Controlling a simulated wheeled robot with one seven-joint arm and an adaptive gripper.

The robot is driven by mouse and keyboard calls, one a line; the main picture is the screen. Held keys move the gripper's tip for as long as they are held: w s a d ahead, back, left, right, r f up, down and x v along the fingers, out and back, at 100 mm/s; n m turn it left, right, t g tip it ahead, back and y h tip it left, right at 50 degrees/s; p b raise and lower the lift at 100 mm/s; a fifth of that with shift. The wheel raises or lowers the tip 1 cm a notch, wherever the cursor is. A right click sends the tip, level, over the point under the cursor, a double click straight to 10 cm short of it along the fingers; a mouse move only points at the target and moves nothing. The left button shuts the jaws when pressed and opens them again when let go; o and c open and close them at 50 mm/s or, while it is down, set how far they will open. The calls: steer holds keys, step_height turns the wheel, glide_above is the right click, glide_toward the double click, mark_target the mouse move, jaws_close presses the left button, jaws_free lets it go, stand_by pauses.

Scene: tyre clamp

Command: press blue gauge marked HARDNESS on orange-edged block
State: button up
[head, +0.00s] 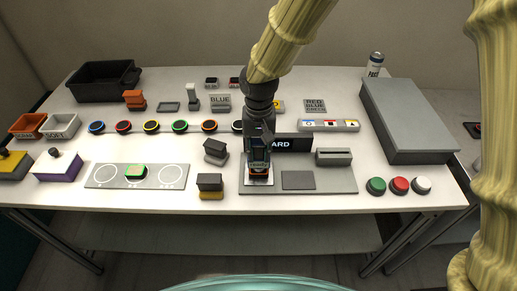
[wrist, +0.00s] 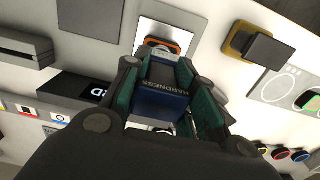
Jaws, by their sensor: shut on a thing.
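My gripper (head: 259,146) points down over the grey station at the table's front middle. In the wrist view my gripper (wrist: 160,78) is shut on the blue gauge (wrist: 160,104), whose HARDNESS lettering shows between the fingers. The gauge also shows low between the fingers in the head view (head: 259,157). The orange-edged block (head: 259,172) lies right below it on a pale square plate (head: 266,182). In the wrist view the block (wrist: 166,42) shows just beyond the gauge on the plate (wrist: 185,30). I cannot tell whether gauge and block touch.
A dark sign (head: 292,143) reading "ARD", partly hidden by my gripper, stands behind the station (head: 335,186). A slotted grey block (head: 333,157) is to its right. Green, red and white buttons (head: 399,186) sit farther right. A black-and-yellow stamp-like piece (head: 210,186) stands close left.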

mark_target(259, 141)
steer(key=shift+f, duration=0.45)
stand_by(1.3)
steer(key=shift+r, duration=0.15)
steer(key=shift+r+p, duration=2.8)
steer(key=shift+r, duration=0.65)
steer(key=shift+f, duration=0.1)
